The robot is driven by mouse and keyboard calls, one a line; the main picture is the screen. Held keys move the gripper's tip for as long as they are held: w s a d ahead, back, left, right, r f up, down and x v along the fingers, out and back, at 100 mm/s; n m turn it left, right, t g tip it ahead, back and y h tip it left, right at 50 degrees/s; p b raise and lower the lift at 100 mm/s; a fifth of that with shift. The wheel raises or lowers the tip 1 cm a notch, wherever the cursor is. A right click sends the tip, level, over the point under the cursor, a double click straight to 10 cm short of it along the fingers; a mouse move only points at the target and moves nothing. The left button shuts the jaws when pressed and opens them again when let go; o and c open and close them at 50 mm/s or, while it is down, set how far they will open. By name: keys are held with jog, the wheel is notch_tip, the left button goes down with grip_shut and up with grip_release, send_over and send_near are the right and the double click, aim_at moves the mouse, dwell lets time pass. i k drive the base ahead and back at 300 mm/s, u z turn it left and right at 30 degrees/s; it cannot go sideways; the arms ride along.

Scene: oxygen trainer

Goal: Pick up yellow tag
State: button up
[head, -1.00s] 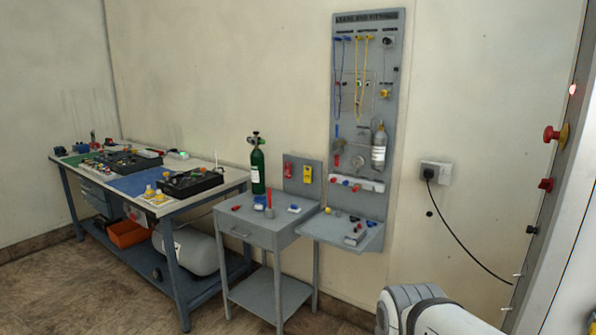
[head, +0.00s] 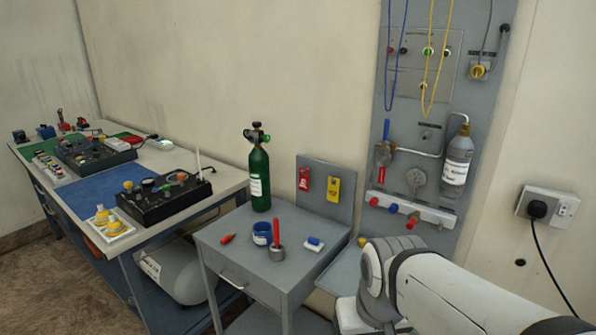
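The yellow tag (head: 334,189) hangs on the small grey upright panel (head: 342,169) behind the grey side table, to the right of a red tag (head: 304,179). My arm shows at the lower right, in front of the table's right side and the wall board. My gripper is not in view, so I cannot see whether it is open or holds anything.
The grey side table (head: 240,258) carries a green cylinder (head: 260,176), a blue tape roll (head: 262,233), a holder with a red item (head: 277,245) and small parts. A long workbench (head: 229,179) stands left. The tall grey board (head: 400,135) with hoses stands right.

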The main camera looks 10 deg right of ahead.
aim_at(333, 190)
jog(key=u, duration=0.05)
jog(key=i, duration=1.05)
jog(key=u, duration=0.05)
